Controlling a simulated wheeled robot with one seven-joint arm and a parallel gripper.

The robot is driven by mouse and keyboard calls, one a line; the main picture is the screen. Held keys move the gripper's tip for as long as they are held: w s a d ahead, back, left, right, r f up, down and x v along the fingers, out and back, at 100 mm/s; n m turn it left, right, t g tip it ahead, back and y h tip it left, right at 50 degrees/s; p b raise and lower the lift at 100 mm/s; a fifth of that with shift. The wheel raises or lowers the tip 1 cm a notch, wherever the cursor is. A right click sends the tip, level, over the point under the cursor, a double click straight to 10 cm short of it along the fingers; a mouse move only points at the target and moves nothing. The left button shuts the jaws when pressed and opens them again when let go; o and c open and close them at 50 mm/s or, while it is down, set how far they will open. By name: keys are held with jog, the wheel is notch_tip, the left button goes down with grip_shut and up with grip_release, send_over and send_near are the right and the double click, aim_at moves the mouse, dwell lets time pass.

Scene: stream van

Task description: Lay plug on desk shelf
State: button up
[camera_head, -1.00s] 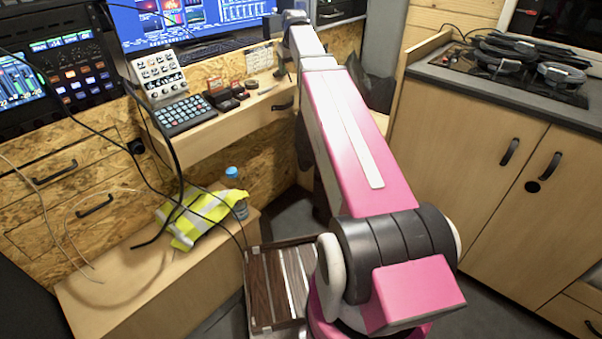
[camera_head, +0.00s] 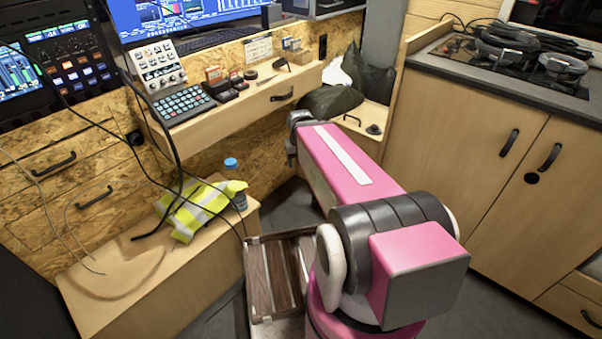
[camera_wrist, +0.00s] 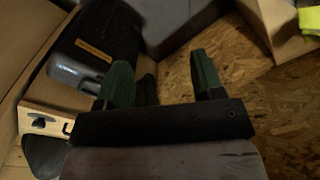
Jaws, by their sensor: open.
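The desk shelf (camera_head: 232,112) is the pale wooden ledge below the monitor, with a drawer handle on its front. A small dark item (camera_head: 283,64) lies near its right-hand part; I cannot tell if it is the plug. No plug shows clearly in either view. My gripper (camera_wrist: 163,78) is open in the wrist view, with two green fingers apart and nothing between them. In the head view, my arm's end is low, in front of and below the shelf's right end, with the fingers hidden.
A keypad (camera_head: 184,103), control panel (camera_head: 158,70) and small boxes stand on the shelf. Black cables (camera_head: 171,150) hang at its left. A yellow vest (camera_head: 200,210) and blue-capped bottle (camera_head: 236,196) are on the low bench (camera_head: 110,285). Dark bags (camera_head: 335,100) lie right of the shelf.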

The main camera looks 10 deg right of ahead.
jog(key=s+f, duration=0.1)
jog(key=s, duration=0.1)
jog(key=s+f, duration=0.1)
jog(key=shift+s+a+f, duration=0.1)
jog(key=shift+s+f, duration=0.25)
dwell(0.9)
